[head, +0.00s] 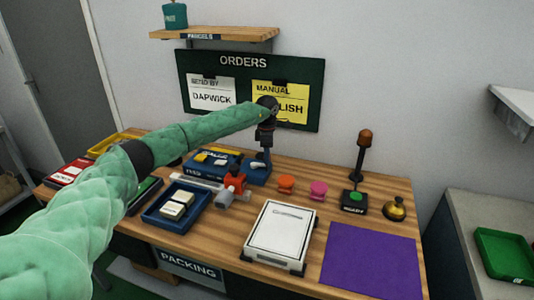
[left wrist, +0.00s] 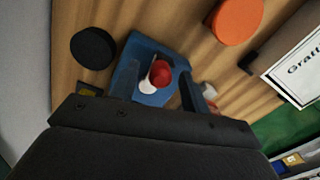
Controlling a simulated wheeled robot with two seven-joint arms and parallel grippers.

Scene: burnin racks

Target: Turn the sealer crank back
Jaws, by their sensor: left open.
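My left gripper (head: 263,155) points down over the back middle of the packing table, at the right end of a blue case (head: 207,171). In the left wrist view its two fingers (left wrist: 160,90) are apart, with a red-topped knob (left wrist: 161,73) on a white part showing between them, over a blue base (left wrist: 152,62). This looks like the crank knob, but I cannot tell whether the fingers touch it. In the head view the knob is hidden or too small to make out. My right gripper is not in view.
An orange-red device (head: 232,182) with a grey end stands in front. Orange (head: 286,183) and pink (head: 318,189) spools, a white board (head: 280,232), a purple mat (head: 371,262), a green button box (head: 354,201) and a brass bell (head: 395,208) lie rightward. A blue tray (head: 160,222) is front left.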

